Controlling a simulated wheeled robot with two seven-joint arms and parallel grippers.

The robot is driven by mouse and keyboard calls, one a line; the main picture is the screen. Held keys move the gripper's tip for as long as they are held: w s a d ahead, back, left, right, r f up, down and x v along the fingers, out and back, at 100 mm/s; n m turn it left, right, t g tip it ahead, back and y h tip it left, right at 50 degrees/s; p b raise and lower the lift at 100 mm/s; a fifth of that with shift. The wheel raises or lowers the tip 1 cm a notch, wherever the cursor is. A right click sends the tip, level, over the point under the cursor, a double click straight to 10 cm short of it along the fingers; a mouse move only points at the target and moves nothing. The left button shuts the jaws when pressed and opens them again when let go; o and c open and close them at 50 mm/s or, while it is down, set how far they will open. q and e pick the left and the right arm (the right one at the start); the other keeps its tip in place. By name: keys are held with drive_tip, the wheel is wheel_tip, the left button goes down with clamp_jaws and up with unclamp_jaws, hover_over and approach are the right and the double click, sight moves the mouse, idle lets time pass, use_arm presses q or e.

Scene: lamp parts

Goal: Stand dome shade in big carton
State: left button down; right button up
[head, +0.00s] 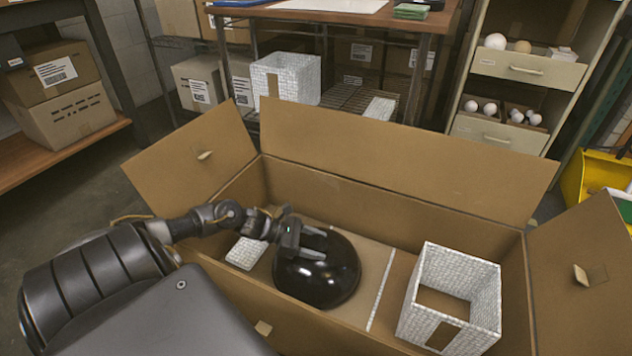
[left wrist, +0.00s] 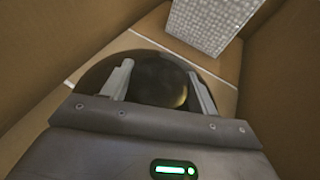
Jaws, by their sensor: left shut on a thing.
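The dome shade (head: 318,272) is glossy black and sits low inside the big carton (head: 400,216), left of its middle. My left gripper (head: 316,243) reaches into the carton from the left and is shut on the dome shade. In the left wrist view the dome shade (left wrist: 158,80) shows between the two fingers (left wrist: 160,88), with a lighter round area inside its outline. Whether its underside touches the carton floor is hidden. My right gripper is not in view.
A white-patterned open box (head: 452,300) stands at the carton's right end. A similar flat piece (head: 246,253) lies left of the shade. The carton's flaps (head: 190,155) are spread open. Shelves and a drawer cabinet (head: 520,70) stand behind.

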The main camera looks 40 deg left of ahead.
use_arm(q)
drive_tip(key=shift+f, duration=0.75)
drive_tip(key=shift+r, duration=0.1)
drive_tip(key=shift+c, duration=2.1)
unclamp_jaws()
